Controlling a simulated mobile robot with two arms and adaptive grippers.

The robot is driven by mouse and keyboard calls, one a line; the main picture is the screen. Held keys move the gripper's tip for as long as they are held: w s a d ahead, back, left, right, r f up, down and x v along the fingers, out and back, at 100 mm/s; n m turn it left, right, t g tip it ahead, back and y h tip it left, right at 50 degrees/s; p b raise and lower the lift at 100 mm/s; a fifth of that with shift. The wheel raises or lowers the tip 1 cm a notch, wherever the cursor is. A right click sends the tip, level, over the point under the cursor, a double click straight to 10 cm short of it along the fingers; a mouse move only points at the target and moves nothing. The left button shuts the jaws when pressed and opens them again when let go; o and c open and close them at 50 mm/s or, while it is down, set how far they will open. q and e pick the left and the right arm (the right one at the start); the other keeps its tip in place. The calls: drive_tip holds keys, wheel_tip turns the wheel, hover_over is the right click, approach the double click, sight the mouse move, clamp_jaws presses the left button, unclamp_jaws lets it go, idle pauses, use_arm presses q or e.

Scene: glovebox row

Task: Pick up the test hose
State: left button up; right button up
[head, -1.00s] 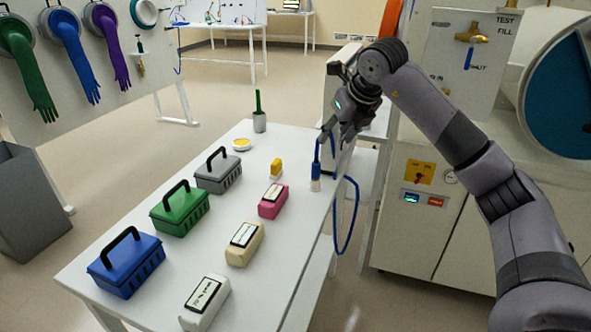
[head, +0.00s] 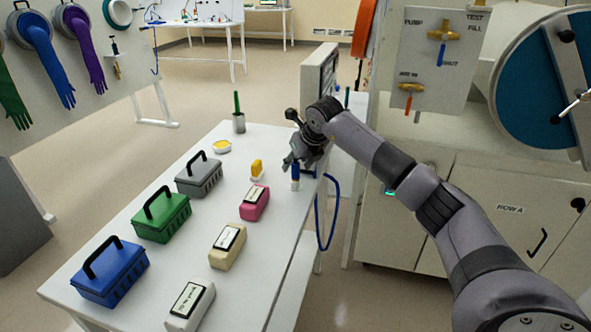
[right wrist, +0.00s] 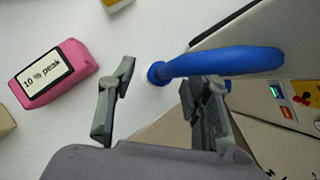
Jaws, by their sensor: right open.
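The test hose (head: 334,215) is a blue hose whose upright end with a white foot stands at the right edge of the white table (head: 270,285). Its loop hangs down past that edge. My right gripper (head: 293,162) is open, pointing down at the top of this upright end and partly hiding it. In the right wrist view my right gripper (right wrist: 160,104) has its two fingers apart, with the hose (right wrist: 225,62) showing between and beyond the fingertips. I cannot see contact with it. My left gripper is not in view.
A pink block (head: 255,203) and a yellow item (head: 257,169) lie left of the hose. The pink block (right wrist: 55,74) also shows in the right wrist view. A valve panel (head: 438,60) stands right.

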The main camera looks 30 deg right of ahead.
drive_tip(key=shift+x, duration=1)
drive_tip(key=shift+r, duration=0.1)
clamp_jaws()
